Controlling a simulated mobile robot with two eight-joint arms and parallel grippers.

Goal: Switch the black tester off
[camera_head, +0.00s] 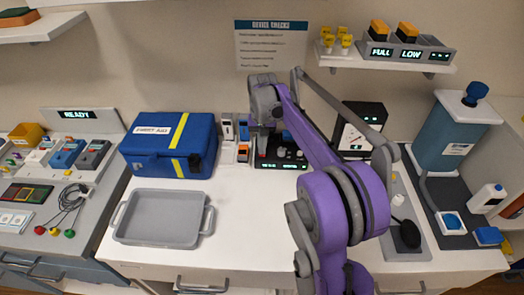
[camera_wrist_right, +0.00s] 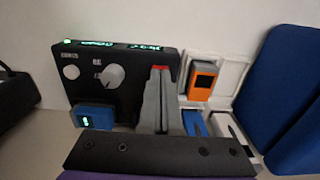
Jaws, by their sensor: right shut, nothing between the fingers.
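The black tester (camera_head: 289,151) stands at the back of the white counter, partly hidden by my right arm. In the right wrist view the tester (camera_wrist_right: 88,92) shows green lit displays along its top edge, a white round button (camera_wrist_right: 71,72) and a grey-white knob (camera_wrist_right: 111,77). My right gripper (camera_wrist_right: 160,74) is shut and empty in front of the tester's panel. A small red part (camera_wrist_right: 160,67) shows right at its fingertips; I cannot tell whether they touch it. The gripper's tips are hard to make out in the head view. My left gripper is not in view.
A blue first-aid case (camera_head: 150,158) and an orange device (camera_wrist_right: 202,82) in a white holder stand beside the tester. A small blue device (camera_wrist_right: 94,117) sits at the tester. A black gauge box (camera_head: 361,115) stands to the right. A grey tray (camera_head: 120,222) lies front left.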

